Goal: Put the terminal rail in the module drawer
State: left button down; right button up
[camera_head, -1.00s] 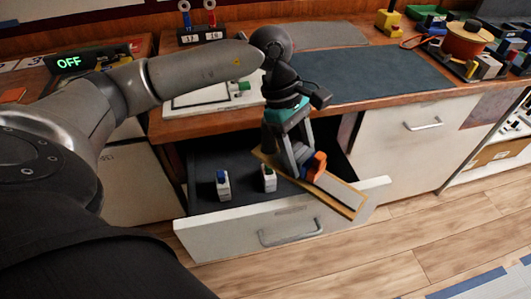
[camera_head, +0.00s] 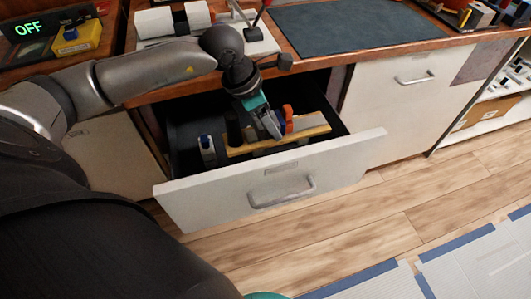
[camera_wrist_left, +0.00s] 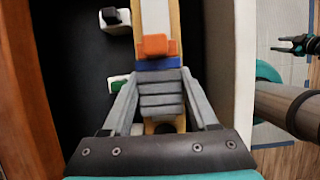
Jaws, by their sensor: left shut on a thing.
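The terminal rail (camera_head: 300,132) is a long pale-yellow strip bearing orange, blue and grey blocks. My left gripper (camera_head: 274,128) is shut on its grey blocks, and the wrist view shows the rail (camera_wrist_left: 155,15) running away between the fingers (camera_wrist_left: 160,100). The rail lies lengthwise over the open module drawer (camera_head: 230,192), inside its front panel. I cannot tell whether it touches the drawer floor. A white module with a blue top (camera_head: 207,148) stands at the drawer's left. My right gripper (camera_wrist_left: 292,45) shows at the wrist view's right edge, fingers apart and empty.
A white module with a green part (camera_wrist_left: 118,85) stands close beside the rail. The worktop holds a dark mat (camera_head: 350,28) and a white board (camera_head: 262,45). A closed cabinet front (camera_head: 400,95) is on the right. Wooden floor (camera_head: 340,225) lies clear before the drawer.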

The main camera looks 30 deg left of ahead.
aim_at(249, 136)
pick_arm(q)
notch_tip(249, 136, down, 10)
jog(key=b, duration=0.2)
jog(key=shift+f+b, duration=0.2)
jog(key=shift+b, duration=0.2)
jog(key=shift+f+b, duration=0.6)
jog(key=shift+f, duration=1.7)
pick_arm(e)
jog(key=w+a+r, duration=0.4)
jog(key=w+a, duration=0.2)
jog(key=w, duration=0.1)
jog(key=shift+y, duration=0.3)
jog(key=shift+w+a+r, duration=0.1)
pick_arm(q)
jog(key=shift+c, duration=0.8)
grip_release()
jog(key=shift+f, duration=0.15)
pick_arm(e)
jog(key=shift+w+r, duration=0.15)
